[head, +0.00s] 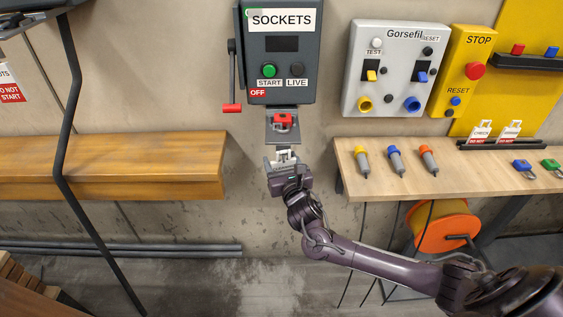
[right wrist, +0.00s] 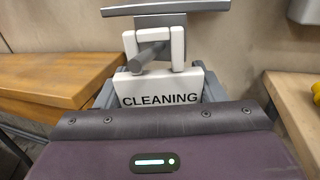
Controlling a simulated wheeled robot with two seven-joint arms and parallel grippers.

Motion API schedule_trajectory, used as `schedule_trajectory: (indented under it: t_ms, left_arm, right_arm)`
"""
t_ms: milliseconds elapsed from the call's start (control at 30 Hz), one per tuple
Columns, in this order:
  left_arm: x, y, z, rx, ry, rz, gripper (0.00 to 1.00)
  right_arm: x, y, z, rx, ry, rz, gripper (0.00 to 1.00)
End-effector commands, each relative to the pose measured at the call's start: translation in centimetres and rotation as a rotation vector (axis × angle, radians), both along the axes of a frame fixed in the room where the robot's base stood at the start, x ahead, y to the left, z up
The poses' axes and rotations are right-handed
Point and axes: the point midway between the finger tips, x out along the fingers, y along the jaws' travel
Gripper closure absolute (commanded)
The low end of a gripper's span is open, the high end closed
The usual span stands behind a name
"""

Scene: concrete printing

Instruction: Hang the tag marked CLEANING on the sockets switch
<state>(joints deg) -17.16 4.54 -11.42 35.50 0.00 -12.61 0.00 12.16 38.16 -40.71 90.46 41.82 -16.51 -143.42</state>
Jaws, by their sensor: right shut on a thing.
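The sockets switch (head: 281,60) is a dark grey box on the wall with a SOCKETS label, a green START button and a red OFF mark. A red-handled lever (head: 232,107) points down at its left side. Below the box is a grey bracket with a red padlock (head: 284,122). My right gripper (head: 285,162) is shut on the white CLEANING tag (right wrist: 160,98), just below the bracket. In the right wrist view the tag's white loop stands upright around or beside a grey peg (right wrist: 148,53); I cannot tell whether they touch. My left gripper is not in view.
A wooden shelf (head: 110,165) is at left, and a wooden bench (head: 400,184) at right with several coloured tools. Two other tags (head: 481,131) stand in a black rack. A Gorsefil panel (head: 395,75) and a yellow STOP box (head: 463,72) are at right.

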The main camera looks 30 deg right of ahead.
Motion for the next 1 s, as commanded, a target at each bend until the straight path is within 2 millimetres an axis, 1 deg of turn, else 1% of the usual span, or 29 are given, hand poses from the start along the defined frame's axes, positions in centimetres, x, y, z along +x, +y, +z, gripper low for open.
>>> schedule_trajectory:
  t_ms: [300,333,500,800,1000]
  left_arm:
    - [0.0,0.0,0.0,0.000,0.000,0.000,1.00]
    - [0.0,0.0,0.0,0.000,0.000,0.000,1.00]
    - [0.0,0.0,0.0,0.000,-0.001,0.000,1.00]
    - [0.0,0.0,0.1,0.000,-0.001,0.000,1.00]
    - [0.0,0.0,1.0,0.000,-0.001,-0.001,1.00]
  right_arm:
    - [0.0,0.0,0.0,0.001,-0.001,0.000,0.59]
    - [0.0,0.0,0.0,0.001,-0.001,0.000,0.34]
    - [0.0,0.0,0.0,0.001,-0.001,0.000,0.12]
    - [-0.1,0.0,0.0,0.000,0.000,0.000,0.12]
    - [-1.1,0.3,0.2,0.000,0.000,0.002,0.12]
